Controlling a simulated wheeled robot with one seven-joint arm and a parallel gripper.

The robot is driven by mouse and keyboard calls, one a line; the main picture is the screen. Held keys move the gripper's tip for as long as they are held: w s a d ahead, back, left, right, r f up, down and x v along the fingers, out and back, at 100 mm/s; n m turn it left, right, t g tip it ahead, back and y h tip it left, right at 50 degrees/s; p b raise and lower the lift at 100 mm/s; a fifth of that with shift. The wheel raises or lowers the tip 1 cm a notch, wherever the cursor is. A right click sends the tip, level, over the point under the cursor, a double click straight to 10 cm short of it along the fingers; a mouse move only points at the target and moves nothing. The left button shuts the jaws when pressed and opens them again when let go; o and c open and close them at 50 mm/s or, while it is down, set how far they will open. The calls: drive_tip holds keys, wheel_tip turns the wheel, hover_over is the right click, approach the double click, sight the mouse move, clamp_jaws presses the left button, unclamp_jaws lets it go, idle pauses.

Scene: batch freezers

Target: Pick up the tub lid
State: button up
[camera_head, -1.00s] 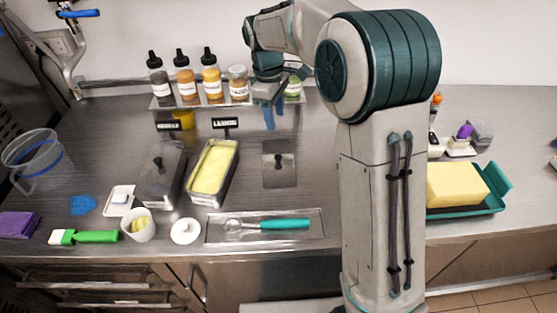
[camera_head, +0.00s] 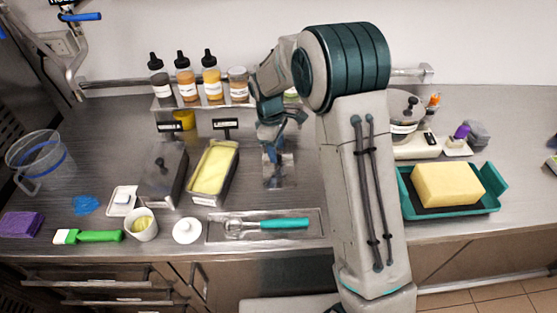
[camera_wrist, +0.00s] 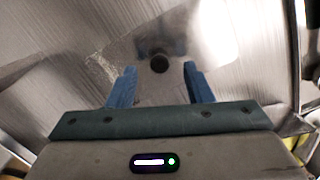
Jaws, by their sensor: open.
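The tub lid (camera_head: 287,180) is a flat metal plate with a dark round knob, lying on the steel counter right of the open tub. My gripper (camera_head: 273,153) is above it in the head view and hides much of it, including the knob. In the wrist view the lid (camera_wrist: 205,35) lies below my gripper (camera_wrist: 160,68). Its black knob (camera_wrist: 160,63) shows in the gap between the two blue fingertips. The fingers are apart and empty. I cannot tell how high they are above the knob.
The open metal tub (camera_head: 196,198) holds something yellow. A lidded tub (camera_head: 150,187) stands left of it. A tray (camera_head: 215,237) with a teal-handled scoop (camera_head: 284,224) lies in front. Bottles (camera_head: 211,80) stand on a shelf behind. A yellow block (camera_head: 447,184) sits on a teal tray (camera_head: 488,205) at right.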

drive_tip(key=shift+d+f, duration=0.15)
drive_tip(key=shift+f, duration=1)
clamp_jaws()
drive_tip(key=shift+r, duration=0.1)
